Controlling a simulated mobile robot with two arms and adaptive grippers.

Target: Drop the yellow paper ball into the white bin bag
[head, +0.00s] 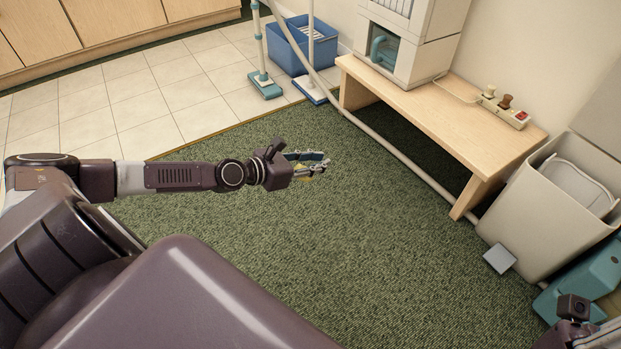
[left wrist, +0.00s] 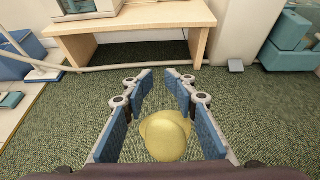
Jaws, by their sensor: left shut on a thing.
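The yellow paper ball (left wrist: 165,138) sits between the blue-padded fingers of my left gripper (left wrist: 165,117) in the left wrist view. My left gripper (head: 311,163) is shut on it, held out over the green carpet in the head view, where the fingers mostly hide the ball. The white bin bag (head: 577,187) lines a pale bin (head: 528,225) at the right of the head view, well away from the gripper. Part of my right wrist shows at the bottom right corner; its fingers cannot be made out.
A wooden bench (head: 430,118) stands between the gripper and the wall, carrying a white machine (head: 412,45) and a power strip (head: 505,107). A blue bucket (head: 300,48) and mops stand at the back. A teal object (head: 590,262) lies beside the bin. The carpet before the bench is clear.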

